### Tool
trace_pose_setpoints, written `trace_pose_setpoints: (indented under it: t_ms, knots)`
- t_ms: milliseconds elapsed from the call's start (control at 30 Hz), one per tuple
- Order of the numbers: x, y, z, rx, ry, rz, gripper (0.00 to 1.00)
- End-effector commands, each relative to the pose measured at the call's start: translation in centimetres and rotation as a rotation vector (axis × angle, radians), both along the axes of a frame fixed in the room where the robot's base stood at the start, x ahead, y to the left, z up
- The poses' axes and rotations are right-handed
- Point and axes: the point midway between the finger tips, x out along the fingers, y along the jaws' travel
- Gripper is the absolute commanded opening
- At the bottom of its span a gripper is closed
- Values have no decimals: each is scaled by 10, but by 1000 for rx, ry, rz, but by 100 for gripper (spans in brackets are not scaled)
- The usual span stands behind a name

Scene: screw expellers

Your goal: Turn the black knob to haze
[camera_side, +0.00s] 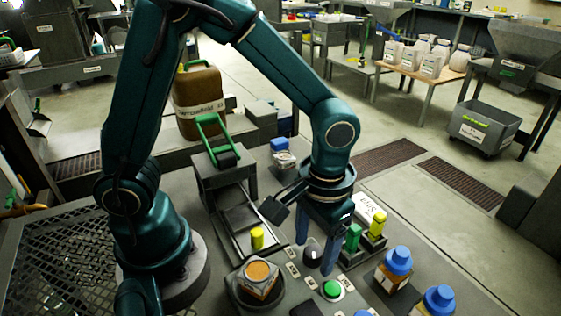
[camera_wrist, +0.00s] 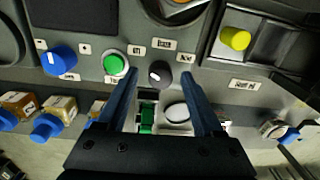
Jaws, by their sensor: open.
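The black knob (camera_side: 312,254) stands on the grey control panel among small white labels. In the wrist view the knob (camera_wrist: 159,73) shows a light pointer mark; its labels (camera_wrist: 163,44) are upside down and too small to read surely. My gripper (camera_side: 317,257) points down with its blue fingers spread, one on each side of the knob. In the wrist view the fingertips (camera_wrist: 159,78) flank the knob with visible gaps. I cannot tell from the side view how low the tips reach.
A green button (camera_side: 332,289) sits close beside the knob. Blue-capped jars (camera_side: 397,262) stand to the right.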

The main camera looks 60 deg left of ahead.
Motion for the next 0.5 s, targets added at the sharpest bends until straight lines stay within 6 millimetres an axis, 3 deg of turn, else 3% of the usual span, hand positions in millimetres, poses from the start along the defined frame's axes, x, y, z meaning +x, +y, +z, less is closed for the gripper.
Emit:
trace_pose_setpoints:
  t_ms: [267, 300, 467, 500]
  knots:
    - [0, 0, -3, 0, -1, 0, 68]
    - [0, 0, -3, 0, -1, 0, 61]
    - [0, 0, -3, 0, -1, 0, 0]
    - [0, 0, -3, 0, -1, 0, 0]
